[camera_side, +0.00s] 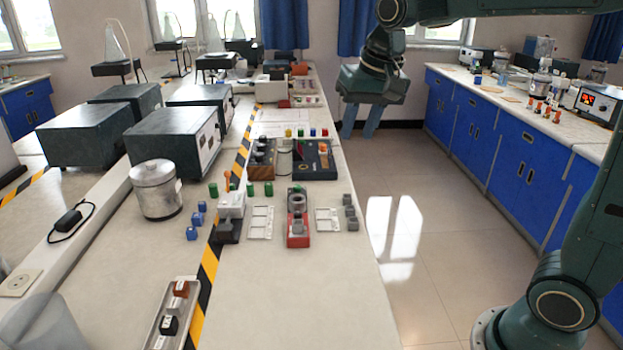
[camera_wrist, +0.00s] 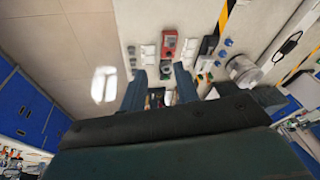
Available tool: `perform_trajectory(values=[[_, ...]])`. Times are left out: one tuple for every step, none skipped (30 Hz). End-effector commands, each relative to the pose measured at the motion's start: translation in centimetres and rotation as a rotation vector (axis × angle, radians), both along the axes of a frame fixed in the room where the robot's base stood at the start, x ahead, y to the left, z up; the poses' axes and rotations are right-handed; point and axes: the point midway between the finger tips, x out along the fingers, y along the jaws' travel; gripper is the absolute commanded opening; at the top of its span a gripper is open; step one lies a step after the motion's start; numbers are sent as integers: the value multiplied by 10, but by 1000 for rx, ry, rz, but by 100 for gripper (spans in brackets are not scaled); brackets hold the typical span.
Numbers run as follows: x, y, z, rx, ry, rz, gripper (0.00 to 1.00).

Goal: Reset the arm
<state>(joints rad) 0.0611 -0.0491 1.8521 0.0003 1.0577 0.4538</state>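My gripper (camera_side: 358,135) hangs in the air in the upper middle of the side view, fingers pointing down. It is beyond the right edge of the workbench (camera_side: 300,300), over the floor side. Its two blue-grey fingers stand apart with nothing between them. In the wrist view my gripper (camera_wrist: 160,72) also shows two separated fingers, with bench items visible beyond the gap. The gripper body hides the lower part of that view.
The bench holds a red device (camera_side: 298,230), white racks (camera_side: 261,222), blue blocks (camera_side: 192,233), a metal pot (camera_side: 156,190) and a tray (camera_side: 172,318). Blue cabinets (camera_side: 490,140) line the right. The front bench surface and the aisle floor (camera_side: 430,220) are clear.

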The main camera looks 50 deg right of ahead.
Motion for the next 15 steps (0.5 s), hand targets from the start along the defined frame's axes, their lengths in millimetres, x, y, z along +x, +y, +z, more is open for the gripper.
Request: perform_trajectory(values=[[-13, 2, 3, -7, -13, 25, 31], [-20, 4, 3, -12, -19, 42, 31], [-29, 5, 4, -18, -29, 63, 31], [-36, 6, 5, -23, -35, 78, 31], [-43, 7, 5, -28, -42, 95, 31], [-52, 8, 5, -34, -50, 116, 31], [-59, 9, 4, -40, -56, 131, 31], [-66, 10, 4, -45, -63, 146, 31], [-75, 11, 3, -52, -72, 168, 31], [-81, 12, 2, -57, -79, 183, 31], [-88, 13, 1, -63, -85, 199, 31], [-97, 14, -1, -70, -93, 220, 31], [-104, 15, -2, -75, -100, 236, 31], [-110, 15, -4, -82, -107, 251, 31], [-119, 16, -6, -90, -116, 272, 31]])
